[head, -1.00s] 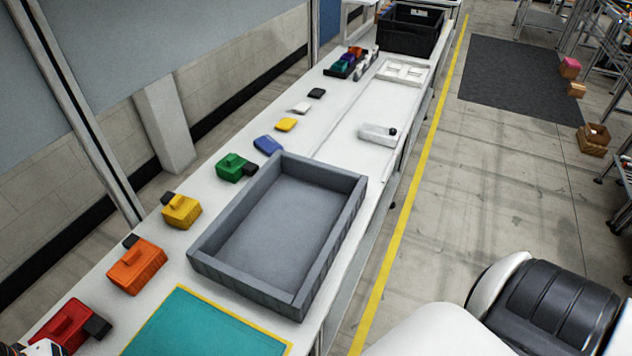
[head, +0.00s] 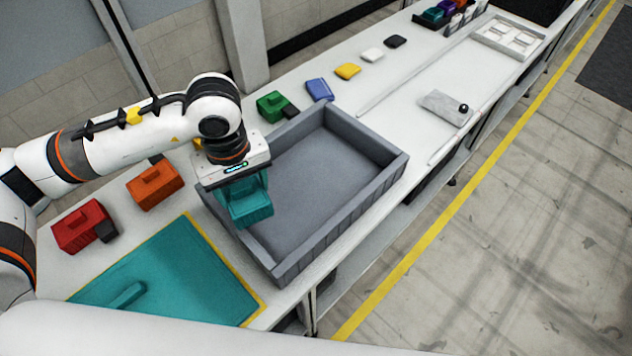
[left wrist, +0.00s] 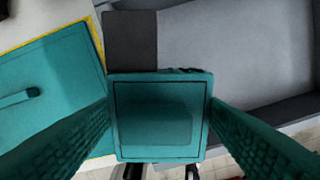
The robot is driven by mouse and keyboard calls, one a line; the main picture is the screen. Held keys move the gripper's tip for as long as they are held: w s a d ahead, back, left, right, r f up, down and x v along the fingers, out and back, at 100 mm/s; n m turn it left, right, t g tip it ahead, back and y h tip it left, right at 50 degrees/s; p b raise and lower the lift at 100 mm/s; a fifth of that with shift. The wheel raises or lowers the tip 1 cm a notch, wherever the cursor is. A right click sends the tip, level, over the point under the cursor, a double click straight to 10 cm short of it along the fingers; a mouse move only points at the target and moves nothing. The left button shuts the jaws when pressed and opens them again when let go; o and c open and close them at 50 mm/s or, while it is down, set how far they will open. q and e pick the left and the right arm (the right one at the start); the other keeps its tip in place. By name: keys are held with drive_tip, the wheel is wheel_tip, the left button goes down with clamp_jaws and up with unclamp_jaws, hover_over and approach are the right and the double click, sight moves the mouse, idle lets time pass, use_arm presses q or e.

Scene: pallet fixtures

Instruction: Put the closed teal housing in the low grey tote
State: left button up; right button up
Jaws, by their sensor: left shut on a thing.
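The teal housing (head: 250,210) is held by my left gripper (head: 243,192) above the near-left end of the low grey tote (head: 345,225). In the left wrist view the housing (left wrist: 160,120) sits between the two ridged teal fingers, with a dark block (left wrist: 130,40) at its far edge. It looks closed, with a flat lid facing the camera. The tote floor is empty where it shows; its near-left corner is partly hidden behind the gripper and housing. My right gripper is not in view.
A teal mat (head: 185,275) with a yellow border lies left of the tote, with a teal bar (head: 128,295) on it. Red (head: 82,228), orange (head: 155,187) and green (head: 272,106) housings line the back. A white fixture (head: 508,37) stands far right.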

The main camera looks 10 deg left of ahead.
use_arm(q)
drive_tip(key=n, duration=0.3)
drive_tip(key=w+n, duration=0.1)
drive_tip(key=n, duration=0.5)
drive_tip(key=shift+w+d, duration=0.3)
drive_tip(key=shift+w, duration=0.05)
drive_tip(key=w+d+n, duration=0.2)
drive_tip(key=w+n, duration=0.1)
drive_tip(key=n, duration=0.8)
drive_tip(key=n+p, duration=0.2)
drive_tip(key=n, duration=0.4)
hover_over(277, 213)
wheel_tip(277, 213, down, 7)
wheel_tip(277, 213, down, 3)
drive_tip(key=shift+r, duration=0.1)
drive_tip(key=shift+f, duration=0.3)
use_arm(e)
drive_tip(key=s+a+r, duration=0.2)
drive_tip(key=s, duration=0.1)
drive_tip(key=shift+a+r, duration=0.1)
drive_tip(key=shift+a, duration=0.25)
use_arm(q)
drive_tip(key=shift+f, duration=0.1)
